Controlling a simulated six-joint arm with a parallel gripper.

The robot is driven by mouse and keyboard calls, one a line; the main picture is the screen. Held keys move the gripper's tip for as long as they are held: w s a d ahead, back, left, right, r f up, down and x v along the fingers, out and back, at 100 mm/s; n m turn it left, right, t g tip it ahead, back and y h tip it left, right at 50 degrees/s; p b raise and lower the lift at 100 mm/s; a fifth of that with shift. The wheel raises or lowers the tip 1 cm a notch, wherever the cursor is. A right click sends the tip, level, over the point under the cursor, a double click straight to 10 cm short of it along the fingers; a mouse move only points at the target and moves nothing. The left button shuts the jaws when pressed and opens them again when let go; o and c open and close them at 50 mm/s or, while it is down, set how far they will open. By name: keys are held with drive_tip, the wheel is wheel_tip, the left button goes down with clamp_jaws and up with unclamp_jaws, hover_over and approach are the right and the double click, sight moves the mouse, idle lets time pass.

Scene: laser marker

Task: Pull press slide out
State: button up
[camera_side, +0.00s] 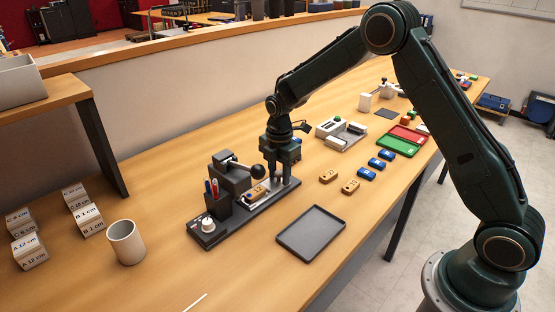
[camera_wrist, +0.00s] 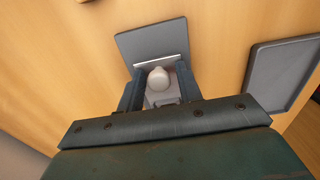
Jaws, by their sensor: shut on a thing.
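The press (camera_side: 232,174) is a dark grey block with a lever ending in a black ball, on a long dark base (camera_side: 232,222). A wooden block (camera_side: 256,193) sits at the press, beside the ball. My gripper (camera_side: 280,182) points down at the right end of the base. In the wrist view my gripper (camera_wrist: 158,88) has its fingers either side of a pale round knob (camera_wrist: 158,76), shut on it. The knob stands on a light metal piece, which I take for the press slide; most of it is hidden by the fingers and gripper body.
A dark empty tray (camera_side: 311,233) lies in front, to the right of the press. Wooden blocks (camera_side: 350,186) and blue blocks (camera_side: 366,173) lie farther right. A pen cup (camera_side: 217,200) stands on the base. A white mug (camera_side: 126,243) stands at left.

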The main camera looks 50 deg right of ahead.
drive_tip(key=shift+d+f, duration=0.35)
drive_tip(key=shift+d, duration=0.05)
drive_tip(key=shift+c, duration=0.9)
drive_tip(key=shift+d, duration=1.75)
drive_tip(key=o, duration=0.7)
drive_tip(key=shift+a, duration=0.1)
drive_tip(key=shift+s, duration=0.1)
drive_tip(key=shift+r, duration=3.65)
